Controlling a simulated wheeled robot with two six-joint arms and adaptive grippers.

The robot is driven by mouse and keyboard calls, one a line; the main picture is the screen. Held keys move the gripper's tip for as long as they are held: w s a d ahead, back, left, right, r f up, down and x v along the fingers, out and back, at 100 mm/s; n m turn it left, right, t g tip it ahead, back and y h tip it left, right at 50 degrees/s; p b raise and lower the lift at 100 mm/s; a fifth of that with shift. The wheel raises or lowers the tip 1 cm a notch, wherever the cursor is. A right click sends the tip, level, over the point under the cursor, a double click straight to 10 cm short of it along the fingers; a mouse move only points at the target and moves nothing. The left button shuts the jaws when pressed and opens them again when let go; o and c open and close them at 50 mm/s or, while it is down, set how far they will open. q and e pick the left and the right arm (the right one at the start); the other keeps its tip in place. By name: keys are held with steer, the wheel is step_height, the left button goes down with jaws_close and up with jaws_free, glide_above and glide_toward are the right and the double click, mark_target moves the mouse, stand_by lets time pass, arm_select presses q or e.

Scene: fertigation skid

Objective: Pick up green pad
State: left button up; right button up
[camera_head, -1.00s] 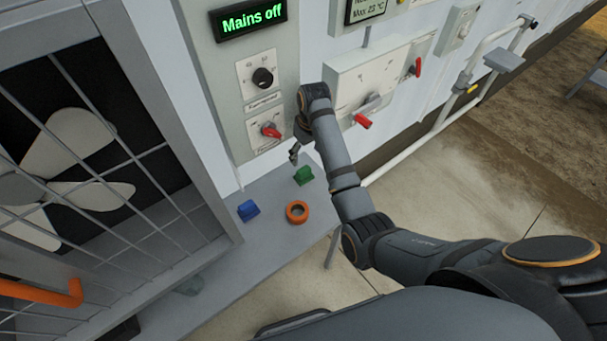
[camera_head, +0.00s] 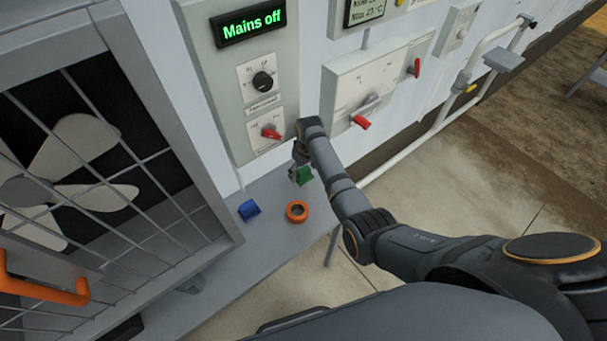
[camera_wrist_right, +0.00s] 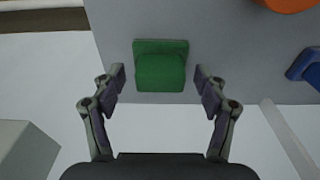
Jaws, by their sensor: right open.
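The green pad (camera_head: 304,175) lies on the grey shelf (camera_head: 262,247) below the control panels. In the right wrist view the green pad (camera_wrist_right: 161,66) sits near the shelf's edge, between the fingertips and slightly beyond them. My right gripper (camera_head: 297,172) is at the pad in the head view, partly covering it. In the wrist view my right gripper (camera_wrist_right: 160,80) is open, one finger on each side of the pad with a gap to both. My left gripper is not in view.
A blue block (camera_head: 249,210) and an orange ring (camera_head: 297,211) stand on the shelf near the pad. Panels with red switches (camera_head: 271,132) rise behind. A caged fan (camera_head: 75,150) with an orange handle (camera_head: 45,291) is at left.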

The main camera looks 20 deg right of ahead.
steer(key=c, duration=1.2)
steer(key=shift+c, duration=0.2)
step_height(320, 180, up, 3)
steer(key=shift+w+f, duration=0.1)
steer(key=shift+f, duration=0.05)
steer(key=s+d+r+b, duration=0.2)
steer(key=s+d+r, duration=0.5)
steer(key=d+r, duration=0.3)
steer(key=shift+s+d+r+b, duration=0.2)
steer(key=shift+s+d+b, duration=0.15)
steer(key=shift+d, duration=0.6)
